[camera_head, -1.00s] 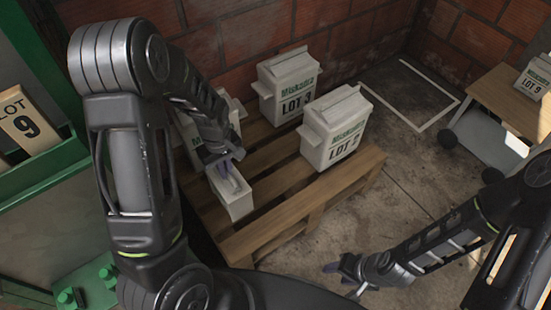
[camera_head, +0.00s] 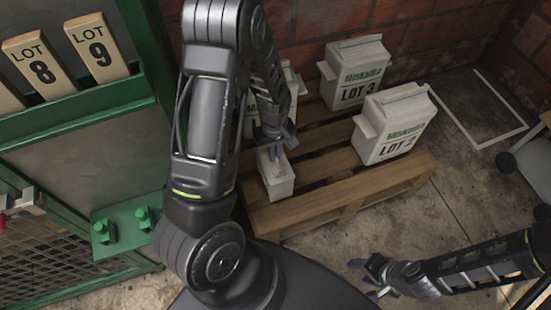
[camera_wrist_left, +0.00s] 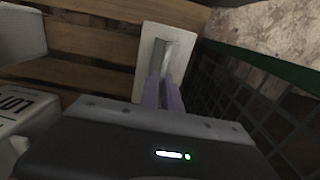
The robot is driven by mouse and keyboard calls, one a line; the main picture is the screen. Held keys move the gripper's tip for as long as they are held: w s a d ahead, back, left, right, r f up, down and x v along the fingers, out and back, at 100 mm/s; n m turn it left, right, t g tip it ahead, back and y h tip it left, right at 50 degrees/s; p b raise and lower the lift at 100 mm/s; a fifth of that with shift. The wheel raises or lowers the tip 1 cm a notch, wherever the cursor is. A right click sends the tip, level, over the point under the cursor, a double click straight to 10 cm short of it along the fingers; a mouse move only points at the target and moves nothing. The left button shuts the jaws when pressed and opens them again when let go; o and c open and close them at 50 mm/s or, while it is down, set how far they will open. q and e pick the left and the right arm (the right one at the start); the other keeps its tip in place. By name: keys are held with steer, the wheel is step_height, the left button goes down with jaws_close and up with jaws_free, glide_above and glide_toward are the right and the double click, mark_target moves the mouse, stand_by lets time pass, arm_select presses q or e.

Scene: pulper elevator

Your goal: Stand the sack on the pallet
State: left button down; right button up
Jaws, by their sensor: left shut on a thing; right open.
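My left gripper (camera_head: 272,150) is shut on the top of a white sack (camera_head: 279,182) at the near left corner of the wooden pallet (camera_head: 335,195). The sack looks roughly upright; I cannot tell whether its base touches the boards. In the left wrist view, the purple fingers (camera_wrist_left: 164,92) meet the pale sack (camera_wrist_left: 150,48), with pallet slats (camera_wrist_left: 85,40) beside it. My right gripper (camera_head: 376,276) is open and empty, low over the floor in front of the pallet.
White sacks marked LOT 3 (camera_head: 355,75) and LOT 2 (camera_head: 393,128) stand on the pallet. Another sack (camera_head: 291,95) is partly hidden behind my left arm. A green frame with LOT 8 (camera_head: 40,66) and LOT 9 (camera_head: 101,48) plates is at left. Brick walls stand behind.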

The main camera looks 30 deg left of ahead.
arm_select(q)
steer(key=shift+f+b, duration=0.35)
steer(key=shift+f, duration=1.5)
steer(key=shift+f, duration=0.2)
steer(key=c, duration=1.6)
jaws_free()
steer(key=shift+o, duration=0.2)
steer(key=shift+r, duration=0.15)
